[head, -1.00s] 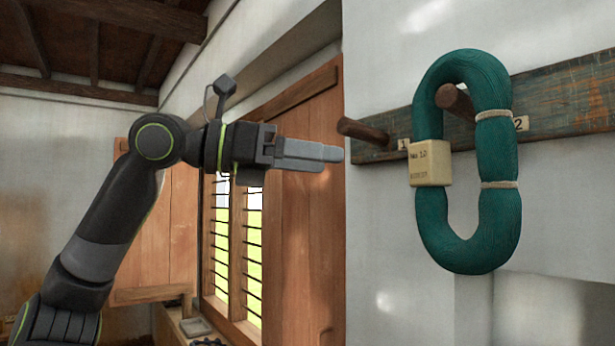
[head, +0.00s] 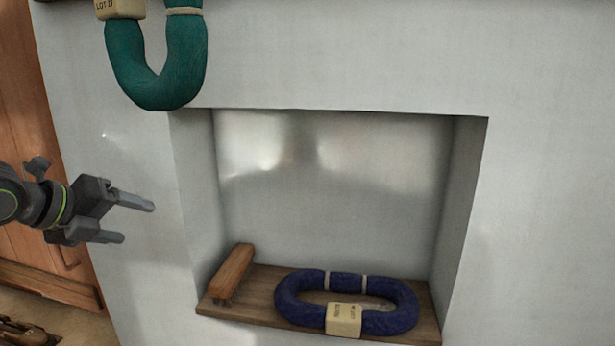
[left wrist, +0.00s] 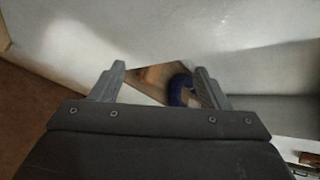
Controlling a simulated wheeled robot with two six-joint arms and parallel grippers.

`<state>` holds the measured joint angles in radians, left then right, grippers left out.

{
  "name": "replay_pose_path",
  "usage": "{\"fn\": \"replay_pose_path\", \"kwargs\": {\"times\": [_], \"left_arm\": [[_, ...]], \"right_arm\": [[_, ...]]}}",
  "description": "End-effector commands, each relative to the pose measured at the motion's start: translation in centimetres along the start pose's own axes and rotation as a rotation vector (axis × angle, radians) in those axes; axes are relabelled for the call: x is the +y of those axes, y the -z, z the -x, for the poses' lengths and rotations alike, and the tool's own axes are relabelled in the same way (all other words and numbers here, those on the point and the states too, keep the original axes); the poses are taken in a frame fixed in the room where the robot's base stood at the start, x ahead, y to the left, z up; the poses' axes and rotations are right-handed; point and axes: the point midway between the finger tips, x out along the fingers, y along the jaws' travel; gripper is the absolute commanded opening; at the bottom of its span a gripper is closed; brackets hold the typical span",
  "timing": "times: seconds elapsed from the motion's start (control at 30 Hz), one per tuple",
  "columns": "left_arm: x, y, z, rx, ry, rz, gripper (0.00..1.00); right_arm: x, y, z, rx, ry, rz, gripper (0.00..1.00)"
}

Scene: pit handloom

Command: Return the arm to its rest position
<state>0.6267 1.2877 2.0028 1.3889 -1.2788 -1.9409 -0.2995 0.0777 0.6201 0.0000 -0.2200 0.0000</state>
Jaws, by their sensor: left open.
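My left gripper (head: 138,220) is at the left of the head view, in front of the white wall, with its two fingers apart and nothing between them. In the left wrist view the open fingers (left wrist: 160,85) also show, with the wall and part of the niche beyond. A teal yarn hank (head: 157,75) with a tan tag hangs at the top left, its upper part out of view. It is above the gripper and apart from it. My right gripper is not in view.
A wall niche (head: 462,200) opens in the middle. On its wooden shelf (head: 262,309) lie a dark blue hank (head: 400,318) with a tan tag and a wooden brush (head: 232,271). A wooden door (head: 25,120) stands at the left. The wall right of the niche is bare.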

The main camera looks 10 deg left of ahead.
Motion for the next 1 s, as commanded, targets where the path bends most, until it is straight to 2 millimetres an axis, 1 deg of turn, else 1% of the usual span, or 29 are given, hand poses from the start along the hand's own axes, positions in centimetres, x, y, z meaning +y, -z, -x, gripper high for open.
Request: {"fn": "replay_pose_path", "kwargs": {"times": [0.03, 0.07, 0.1, 0.17, 0.2, 0.27, 0.3, 0.37, 0.4, 0.47, 0.5, 0.57, 0.6, 0.7, 0.8, 1.0], "left_arm": [[2.5, 2.5, -2.8, 0.032, -0.036, 0.107, 0.69], [3.8, 3.8, -4.1, 0.040, -0.056, 0.171, 0.69], [5.5, 5.5, -5.6, 0.046, -0.084, 0.258, 0.69], [8.0, 8.2, -7.6, 0.049, -0.126, 0.392, 0.69], [9.6, 10.1, -8.7, 0.047, -0.153, 0.482, 0.69], [11.9, 13.0, -10.0, 0.038, -0.193, 0.621, 0.69], [13.4, 15.0, -10.7, 0.028, -0.219, 0.718, 0.69], [15.5, 17.9, -11.4, 0.005, -0.258, 0.863, 0.69], [16.8, 19.9, -11.7, -0.015, -0.283, 0.962, 0.69], [18.7, 22.9, -11.9, -0.054, -0.321, 1.114, 0.69], [19.8, 24.8, -11.8, -0.084, -0.344, 1.217, 0.69], [21.5, 27.6, -11.4, -0.138, -0.380, 1.373, 0.69], [22.5, 29.4, -11.0, -0.182, -0.403, 1.478, 0.69], [24.6, 33.4, -9.5, -0.304, -0.450, 1.722, 0.69], [26.2, 36.6, -7.8, -0.434, -0.484, 1.926, 0.69], [28.4, 41.3, -4.0, -0.706, -0.520, 2.243, 0.69]], "right_arm": [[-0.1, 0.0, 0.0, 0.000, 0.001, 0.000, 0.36], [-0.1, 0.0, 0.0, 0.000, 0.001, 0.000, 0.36], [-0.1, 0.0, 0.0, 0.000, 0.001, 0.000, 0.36], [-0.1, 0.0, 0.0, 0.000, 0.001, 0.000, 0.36], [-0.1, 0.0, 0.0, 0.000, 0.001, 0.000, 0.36], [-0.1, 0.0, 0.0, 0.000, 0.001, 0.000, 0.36], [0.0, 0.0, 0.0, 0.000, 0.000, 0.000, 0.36], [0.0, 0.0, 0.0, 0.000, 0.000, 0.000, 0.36], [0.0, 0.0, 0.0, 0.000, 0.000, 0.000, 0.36], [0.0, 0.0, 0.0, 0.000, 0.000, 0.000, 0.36], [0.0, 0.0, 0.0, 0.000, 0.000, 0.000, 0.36], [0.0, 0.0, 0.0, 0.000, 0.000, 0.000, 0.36], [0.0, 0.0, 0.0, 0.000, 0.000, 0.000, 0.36], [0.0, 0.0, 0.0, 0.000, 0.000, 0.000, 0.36], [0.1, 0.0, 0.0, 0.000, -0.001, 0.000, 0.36], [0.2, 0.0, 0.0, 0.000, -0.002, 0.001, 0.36]]}}
